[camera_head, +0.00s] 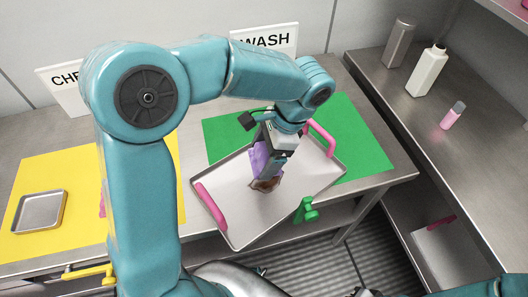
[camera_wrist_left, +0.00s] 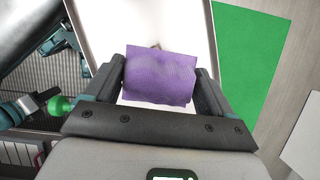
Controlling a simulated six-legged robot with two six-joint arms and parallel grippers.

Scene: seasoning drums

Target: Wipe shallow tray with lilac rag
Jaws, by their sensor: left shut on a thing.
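The shallow tray (camera_head: 303,182) is metal with pink handles at two ends and lies tilted across the green mat and the table's front edge. My left gripper (camera_head: 268,170) points down over the middle of the tray, shut on the lilac rag (camera_head: 257,160). In the left wrist view the rag (camera_wrist_left: 160,76) spans between both fingers above the pale tray floor (camera_wrist_left: 183,25). A brown smear (camera_head: 266,185) shows at the rag's lower edge. I cannot tell whether the rag touches the tray. My right gripper is not in view.
A yellow mat (camera_head: 40,172) at the left holds a small square tray (camera_head: 41,211). A side counter at the right carries a white bottle (camera_head: 427,71), a grey bottle (camera_head: 398,43) and a pink bottle (camera_head: 453,115). A green fitting (camera_head: 306,210) stands at the tray's front edge.

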